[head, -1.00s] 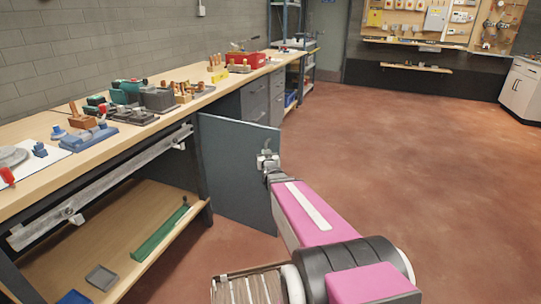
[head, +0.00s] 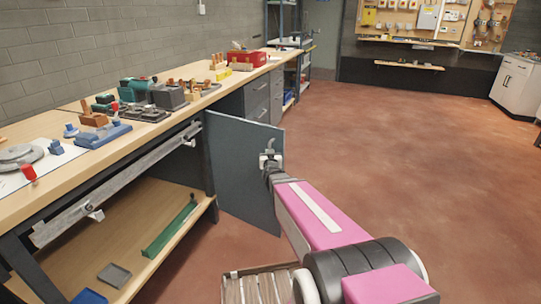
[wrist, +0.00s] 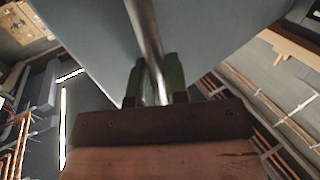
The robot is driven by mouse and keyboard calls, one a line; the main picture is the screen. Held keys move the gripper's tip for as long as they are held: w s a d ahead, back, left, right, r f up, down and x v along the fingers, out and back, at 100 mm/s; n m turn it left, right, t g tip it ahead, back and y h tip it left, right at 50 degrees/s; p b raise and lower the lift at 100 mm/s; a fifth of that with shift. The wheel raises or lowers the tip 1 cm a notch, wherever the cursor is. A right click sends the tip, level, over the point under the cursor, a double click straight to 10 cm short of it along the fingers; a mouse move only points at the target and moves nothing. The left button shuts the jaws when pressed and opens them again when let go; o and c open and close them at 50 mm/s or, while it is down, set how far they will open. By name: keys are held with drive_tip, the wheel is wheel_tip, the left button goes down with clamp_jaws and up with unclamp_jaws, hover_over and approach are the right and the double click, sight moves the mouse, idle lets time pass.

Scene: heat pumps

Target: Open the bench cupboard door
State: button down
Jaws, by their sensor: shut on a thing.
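The bench cupboard door (head: 240,175) is a blue-grey panel that stands swung out from the bench, open into the room. In the wrist view the door's face (wrist: 90,40) fills the upper middle, with a round metal bar handle (wrist: 146,40) running down from it. My gripper (wrist: 154,88) is shut on this handle, one dark green finger on each side. In the head view my gripper (head: 268,163) is at the door's outer edge and partly hides the handle.
The long wooden bench (head: 50,185) runs along the left wall with tools on top. A lower shelf (head: 140,230) holds a green tray (head: 170,228). Grey drawers (head: 262,98) are beyond the door. The red floor on the right is clear.

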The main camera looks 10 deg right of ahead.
drive_tip(key=shift+w+a, duration=0.2)
drive_tip(key=shift+w, duration=0.05)
drive_tip(key=c, duration=1.1)
unclamp_jaws()
drive_tip(key=shift+c, duration=0.2)
drive_tip(key=shift+s, duration=0.1)
drive_tip(key=shift+s, duration=0.1)
drive_tip(key=s+a, duration=0.1)
drive_tip(key=s, duration=0.9)
drive_tip(key=shift+s+a, duration=0.15)
drive_tip(key=shift+s, duration=0.1)
drive_tip(key=shift+f, duration=0.15)
